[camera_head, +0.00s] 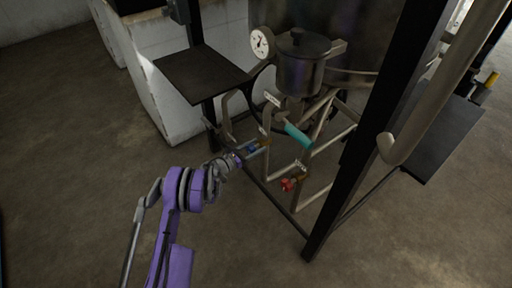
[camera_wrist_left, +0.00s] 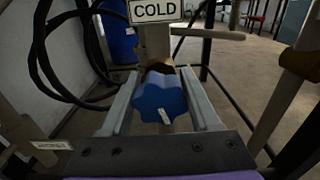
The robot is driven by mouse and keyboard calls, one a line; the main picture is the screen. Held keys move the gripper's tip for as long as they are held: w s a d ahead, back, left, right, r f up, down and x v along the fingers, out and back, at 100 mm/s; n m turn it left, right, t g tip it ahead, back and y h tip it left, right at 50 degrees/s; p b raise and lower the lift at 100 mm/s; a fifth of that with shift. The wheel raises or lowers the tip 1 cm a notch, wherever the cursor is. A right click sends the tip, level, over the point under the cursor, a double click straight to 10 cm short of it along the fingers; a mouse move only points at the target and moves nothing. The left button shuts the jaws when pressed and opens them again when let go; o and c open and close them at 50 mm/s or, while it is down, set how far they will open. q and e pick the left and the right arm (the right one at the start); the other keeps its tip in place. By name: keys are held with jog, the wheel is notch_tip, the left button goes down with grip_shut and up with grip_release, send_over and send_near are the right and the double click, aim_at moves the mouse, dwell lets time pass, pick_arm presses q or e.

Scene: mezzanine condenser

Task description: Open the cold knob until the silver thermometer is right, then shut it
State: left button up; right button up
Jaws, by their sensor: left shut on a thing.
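The blue cold knob (camera_wrist_left: 160,103) has a lobed rim and a small white mark, and sits below the COLD sign (camera_wrist_left: 155,10) in the left wrist view. My left gripper (camera_head: 243,155) is shut on it, with one finger on each side. In the head view the knob (camera_head: 253,148) is small beside the gripper tip. A round white dial with a pale rim (camera_head: 260,42) stands on the pipes above, and may be the silver thermometer. Its needle is too small to read. My right gripper is out of view.
A red knob (camera_head: 288,185) sits lower on the pipes, right of the blue one. A teal sleeve (camera_head: 297,135) and a lidded metal pot (camera_head: 302,64) are above. Black frame posts (camera_head: 369,140) stand at the right. The concrete floor in front is clear.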

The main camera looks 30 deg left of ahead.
pick_arm(q)
jog(key=n+b, duration=0.3)
jog(key=n, duration=1.5)
jog(key=shift+b, duration=0.3)
dwell(0.4)
jog(key=o, duration=1.4)
jog(key=shift+c, duration=0.2)
jog(key=p+v, duration=0.1)
jog(key=v, duration=0.9)
jog(key=shift+s+a+p, duration=0.2)
jog(key=shift+s+p, duration=0.15)
jog(key=shift+p, duration=0.05)
jog(key=shift+f, duration=0.1)
